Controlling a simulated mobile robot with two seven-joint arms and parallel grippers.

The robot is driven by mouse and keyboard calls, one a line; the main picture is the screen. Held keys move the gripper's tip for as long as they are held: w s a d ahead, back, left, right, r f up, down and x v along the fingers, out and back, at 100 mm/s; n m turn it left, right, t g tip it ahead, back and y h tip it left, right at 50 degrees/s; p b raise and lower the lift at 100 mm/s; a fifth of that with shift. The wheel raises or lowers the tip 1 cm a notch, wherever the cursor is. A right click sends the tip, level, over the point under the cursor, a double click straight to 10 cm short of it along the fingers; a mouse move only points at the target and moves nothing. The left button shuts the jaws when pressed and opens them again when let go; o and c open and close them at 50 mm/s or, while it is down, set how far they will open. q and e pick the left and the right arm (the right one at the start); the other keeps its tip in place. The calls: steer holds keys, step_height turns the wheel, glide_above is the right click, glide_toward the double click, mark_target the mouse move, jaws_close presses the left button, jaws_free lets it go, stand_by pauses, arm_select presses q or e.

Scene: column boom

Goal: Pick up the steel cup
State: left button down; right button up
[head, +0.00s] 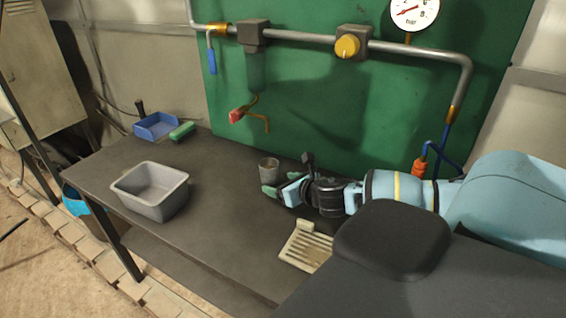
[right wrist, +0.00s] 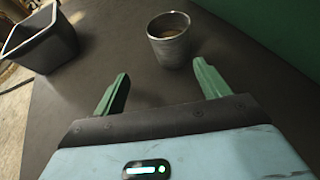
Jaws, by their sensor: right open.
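The steel cup (head: 268,171) stands upright on the dark bench, close to the green panel. In the right wrist view the cup (right wrist: 169,44) stands ahead of my fingertips, nearer the right finger, and seems to hold something brownish. My right gripper (head: 272,190) is beside the cup in the head view, its green fingers partly hidden by the gripper body. In the right wrist view my right gripper (right wrist: 160,82) is open with nothing between its fingers. The cup is not between the fingers. My left gripper is not in view.
A grey bin (head: 150,205) stands on the bench at the left and a beige slotted tray (head: 300,257) lies at the front right. A blue tray (head: 156,124) and a green block (head: 183,131) are at the back left. A red-handled tap (head: 238,115) hangs above the bench.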

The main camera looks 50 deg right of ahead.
mark_target(275, 177)
steer(key=shift+s+d+h, duration=0.1)
steer(key=shift+d+h, duration=0.2)
steer(key=shift+d, duration=0.5)
steer(key=shift+w+a+f, duration=0.1)
steer(key=shift+w, duration=0.25)
steer(key=shift+w+f, duration=0.35)
steer(key=shift+w, duration=0.6)
steer(key=shift+w+f, duration=0.1)
steer(key=shift+d+b+x, duration=0.15)
steer(key=shift+b+x, duration=0.05)
steer(key=shift+x, duration=1.05)
steer(key=shift+d+b+x, duration=0.15)
steer(key=shift+d+x, duration=0.05)
steer(key=shift+x, duration=1)
steer(key=shift+f, duration=0.1)
